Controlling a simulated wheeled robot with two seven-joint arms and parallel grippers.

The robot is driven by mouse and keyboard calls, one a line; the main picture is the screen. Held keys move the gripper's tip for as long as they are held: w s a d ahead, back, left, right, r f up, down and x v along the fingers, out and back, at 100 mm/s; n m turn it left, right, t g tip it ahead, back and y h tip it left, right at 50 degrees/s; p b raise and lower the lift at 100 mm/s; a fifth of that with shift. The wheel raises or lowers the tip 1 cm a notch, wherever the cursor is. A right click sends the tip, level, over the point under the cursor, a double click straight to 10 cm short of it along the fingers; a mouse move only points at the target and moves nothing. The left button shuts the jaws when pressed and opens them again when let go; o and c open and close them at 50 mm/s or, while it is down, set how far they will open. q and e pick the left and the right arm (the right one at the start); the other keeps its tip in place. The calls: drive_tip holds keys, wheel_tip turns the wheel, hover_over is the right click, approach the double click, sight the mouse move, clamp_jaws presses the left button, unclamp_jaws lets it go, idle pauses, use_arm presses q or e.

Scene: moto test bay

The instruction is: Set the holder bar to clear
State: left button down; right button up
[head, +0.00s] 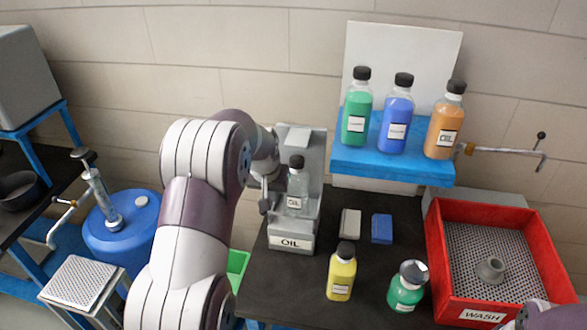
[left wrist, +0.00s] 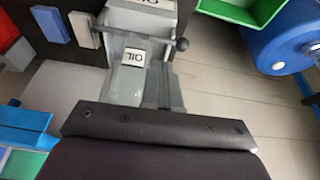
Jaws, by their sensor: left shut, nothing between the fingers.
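The grey oil holder (head: 291,242), labelled OIL, stands on the dark bench and holds a clear grey bottle (head: 298,180) with a black cap. The bottle and its OIL label also show upside down in the left wrist view (left wrist: 129,80). The holder bar (left wrist: 160,39) crosses in front of the bottle there, its dark knob at the right end; in the head view the knob (head: 264,206) is at the holder's left side. My left gripper (head: 265,186) is shut and empty, just above the knob and beside the bottle, partly hidden by my arm. My right gripper is out of view.
Yellow (head: 341,272) and green (head: 406,287) bottles stand at the bench front. Grey and blue blocks (head: 381,228) lie right of the holder. A red wash tray (head: 437,262) is farther right. A blue shelf (head: 390,166) carries three bottles. A blue drum (head: 120,240) stands left.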

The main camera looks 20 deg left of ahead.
use_arm(q)
drive_tip(key=p+x, duration=0.1)
drive_tip(key=x, duration=0.2)
drive_tip(key=w+p+x, duration=0.1)
drive_tip(key=x, duration=0.2)
drive_tip(key=p+x, duration=0.1)
drive_tip(key=x, duration=0.2)
drive_tip(key=shift+w+d, duration=0.2)
drive_tip(key=shift+w, duration=0.25)
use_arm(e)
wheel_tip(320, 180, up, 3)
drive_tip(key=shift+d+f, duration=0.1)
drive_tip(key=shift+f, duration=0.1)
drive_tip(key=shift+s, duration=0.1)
use_arm(q)
drive_tip(key=shift+s+a, duration=0.1)
